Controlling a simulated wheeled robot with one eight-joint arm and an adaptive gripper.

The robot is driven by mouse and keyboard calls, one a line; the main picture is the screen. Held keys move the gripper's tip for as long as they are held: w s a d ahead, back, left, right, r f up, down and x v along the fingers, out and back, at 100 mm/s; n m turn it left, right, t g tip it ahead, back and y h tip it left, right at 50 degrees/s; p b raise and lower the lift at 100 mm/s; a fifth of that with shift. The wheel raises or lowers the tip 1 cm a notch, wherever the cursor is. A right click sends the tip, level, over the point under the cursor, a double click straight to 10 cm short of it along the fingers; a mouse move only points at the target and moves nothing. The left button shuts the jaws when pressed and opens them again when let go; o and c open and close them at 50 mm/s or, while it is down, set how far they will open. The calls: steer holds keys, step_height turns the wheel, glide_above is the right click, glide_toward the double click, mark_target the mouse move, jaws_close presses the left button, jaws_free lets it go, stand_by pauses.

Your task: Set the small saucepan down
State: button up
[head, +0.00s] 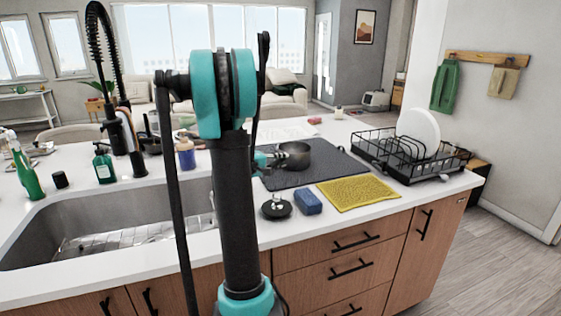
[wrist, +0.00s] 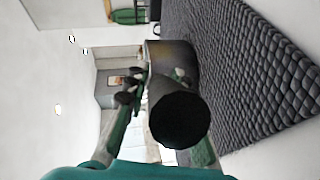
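The small saucepan (head: 295,155) is at the dark drying mat (head: 322,169) on the island counter, upright, with its handle toward my gripper (head: 266,160). In the wrist view the saucepan's metal body (wrist: 172,58) is right beside the quilted mat (wrist: 235,75), which runs up the right side. I cannot tell whether its base touches the mat or is just above it. The dark round handle end (wrist: 180,120) faces the wrist camera. My gripper's fingers (wrist: 158,98) lie on either side of the handle and appear shut on it; the handle hides part of them.
A yellow cloth (head: 357,192), blue sponge (head: 308,202) and dark round scrubber (head: 276,208) lie in front of the mat. A black dish rack (head: 405,158) with a white plate (head: 419,132) stands right. The sink (head: 110,225) is left. Bottles stand behind it.

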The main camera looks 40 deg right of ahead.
steer(key=shift+o, duration=1)
steer(key=shift+r, duration=0.1)
steer(key=v, duration=1.2)
steer(key=shift+a, duration=0.1)
